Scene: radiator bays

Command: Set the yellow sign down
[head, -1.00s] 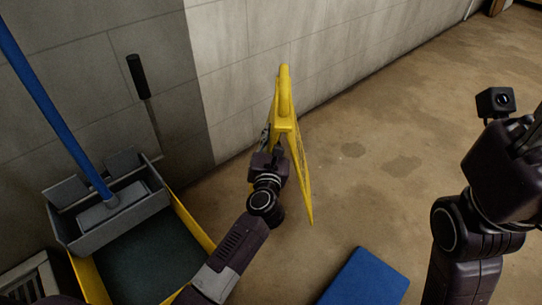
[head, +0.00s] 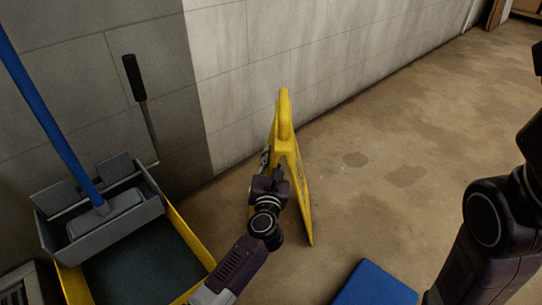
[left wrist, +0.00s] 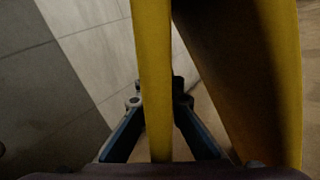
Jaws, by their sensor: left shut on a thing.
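The yellow sign (head: 305,200) is an upright A-frame with a handle loop at its top, in the middle of the head view near the wall. My left gripper (head: 268,165) is shut on the sign's near edge, below the handle. In the left wrist view, the yellow edge (left wrist: 153,60) runs between the two fingers of my left gripper (left wrist: 158,105), and the other panel spreads to the right. Whether the sign's feet touch the floor I cannot tell. My right arm shows at the right edge of the head view; its fingertips are out of the picture.
A yellow and grey mop bucket (head: 190,240) with a blue-handled mop (head: 50,110) stands at left by the tiled wall (head: 270,50). A blue flat object (head: 375,285) lies at the bottom. The brown floor (head: 410,140) right of the sign is clear.

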